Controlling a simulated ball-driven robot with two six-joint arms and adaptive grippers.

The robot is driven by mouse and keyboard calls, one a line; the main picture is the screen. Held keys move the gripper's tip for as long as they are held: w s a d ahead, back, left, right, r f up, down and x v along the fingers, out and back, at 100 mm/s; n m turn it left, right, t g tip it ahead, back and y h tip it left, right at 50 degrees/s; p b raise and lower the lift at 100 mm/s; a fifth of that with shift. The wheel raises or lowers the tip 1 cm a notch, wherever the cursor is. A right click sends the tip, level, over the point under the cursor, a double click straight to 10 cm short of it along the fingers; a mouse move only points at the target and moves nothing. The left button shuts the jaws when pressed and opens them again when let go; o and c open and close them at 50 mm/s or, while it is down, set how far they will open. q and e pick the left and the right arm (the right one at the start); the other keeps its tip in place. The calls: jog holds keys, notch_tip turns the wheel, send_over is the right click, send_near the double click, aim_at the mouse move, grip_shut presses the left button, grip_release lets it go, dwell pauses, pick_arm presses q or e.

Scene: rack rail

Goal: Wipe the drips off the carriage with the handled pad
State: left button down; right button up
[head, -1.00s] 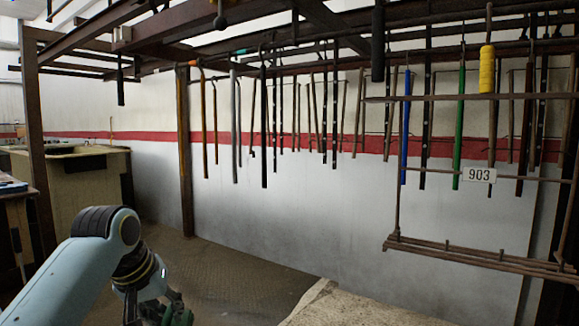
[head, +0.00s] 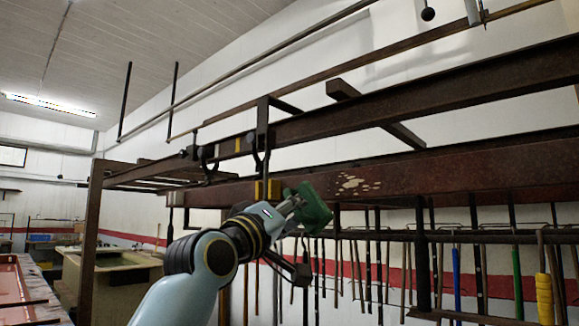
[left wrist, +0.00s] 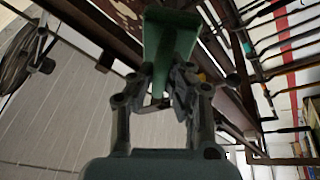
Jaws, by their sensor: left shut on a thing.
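The carriage (head: 430,185) is a long rusty-brown beam in the head view. A patch of pale drips (head: 357,184) marks its face right of the middle. My left gripper (head: 296,205) is raised in front of the beam and shut on the green handled pad (head: 314,208). The pad is left of the drips and apart from them in the picture; I cannot tell whether it touches the beam. In the left wrist view the pad (left wrist: 168,45) sits between the fingers (left wrist: 160,88), and the pale drips (left wrist: 127,12) show beyond it. My right gripper is not in view.
Another dark beam (head: 470,75) runs above the carriage, with a small black ball (head: 428,14) higher up. Rods and coloured handles, such as a yellow one (head: 544,297), hang below on the right. A post (head: 90,240) stands at the left.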

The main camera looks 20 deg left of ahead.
aim_at(310, 192)
pick_arm(q)
jog(key=shift+t, duration=0.5)
jog(key=w+r, duration=0.1)
jog(key=w+d+r+b, duration=0.1)
jog(key=r, duration=0.1)
jog(key=w+r, duration=0.1)
jog(key=shift+w+d+r, duration=0.15)
jog(key=shift+d+r, duration=0.1)
jog(key=shift+r, duration=0.05)
jog(key=shift+w+d+b, duration=0.15)
jog(key=shift+w+b, duration=0.2)
jog(key=shift+w, duration=0.1)
jog(key=shift+r, duration=0.1)
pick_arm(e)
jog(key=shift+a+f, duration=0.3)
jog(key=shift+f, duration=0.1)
pick_arm(q)
jog(key=shift+w, duration=0.1)
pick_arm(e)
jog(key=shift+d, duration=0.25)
pick_arm(q)
jog(key=shift+w+d, duration=0.35)
jog(key=shift+w, duration=0.45)
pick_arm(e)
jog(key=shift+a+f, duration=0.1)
